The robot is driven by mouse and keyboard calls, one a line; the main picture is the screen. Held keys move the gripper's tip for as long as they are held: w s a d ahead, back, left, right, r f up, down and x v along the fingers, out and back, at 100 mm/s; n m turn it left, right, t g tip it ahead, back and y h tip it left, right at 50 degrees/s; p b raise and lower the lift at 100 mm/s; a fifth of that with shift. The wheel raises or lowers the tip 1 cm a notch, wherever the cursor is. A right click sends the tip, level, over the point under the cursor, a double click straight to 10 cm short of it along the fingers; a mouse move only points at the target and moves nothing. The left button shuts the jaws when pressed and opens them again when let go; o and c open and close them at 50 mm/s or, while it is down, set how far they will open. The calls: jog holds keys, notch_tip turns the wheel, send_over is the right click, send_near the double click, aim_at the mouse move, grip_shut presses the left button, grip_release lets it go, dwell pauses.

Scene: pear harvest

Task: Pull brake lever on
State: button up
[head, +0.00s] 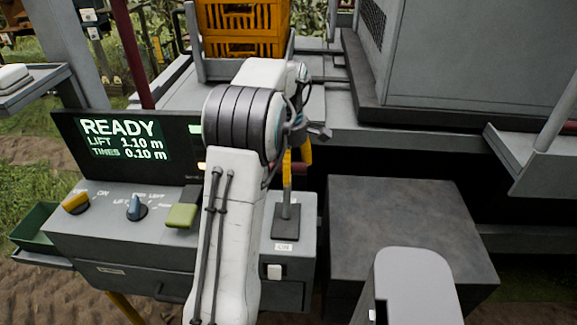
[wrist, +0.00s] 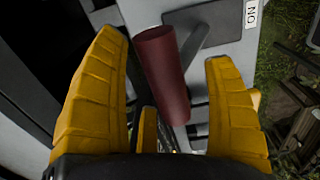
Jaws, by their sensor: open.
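The brake lever has a dark red cylindrical grip (wrist: 163,75) on a grey arm. My gripper (head: 296,160) is open around the grip. An upside-down "ON" label (wrist: 251,14) shows beside the lever in the wrist view.
An orange crate (head: 242,50) stands behind my arm. A dark box (head: 400,200) is right of the lever.

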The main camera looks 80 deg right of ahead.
jog(key=c, duration=1.4)
